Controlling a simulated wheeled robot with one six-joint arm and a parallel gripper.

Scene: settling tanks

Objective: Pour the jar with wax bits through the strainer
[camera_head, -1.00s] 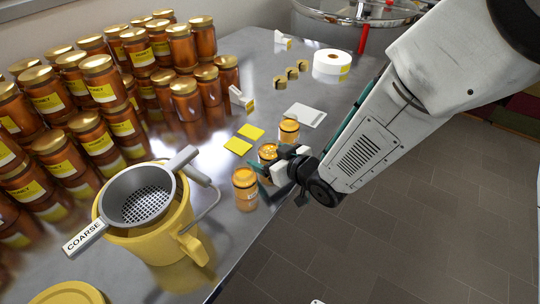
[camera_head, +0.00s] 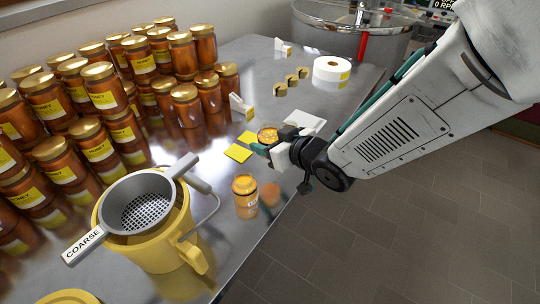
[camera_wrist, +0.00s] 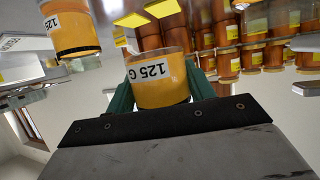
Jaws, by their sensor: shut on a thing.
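My gripper (camera_head: 276,146) is shut on a small jar of amber honey with pale bits (camera_head: 267,135) and holds it above the steel table. In the wrist view, this jar (camera_wrist: 158,82) sits between the green fingers, with a "125 G" label. A grey strainer labelled COARSE (camera_head: 140,208) rests across the top of a yellow jug (camera_head: 155,252), left of and nearer than my gripper. Another small amber jar (camera_head: 245,196) stands on the table between the jug and my gripper. The arm may hide a third small jar, seen earlier.
Stacked honey jars (camera_head: 104,88) fill the table's left and back. Yellow cards (camera_head: 238,152), small blocks (camera_head: 280,88) and a white roll (camera_head: 332,70) lie beyond my gripper. A steel tank (camera_head: 345,35) stands behind. The table's right edge drops to the floor.

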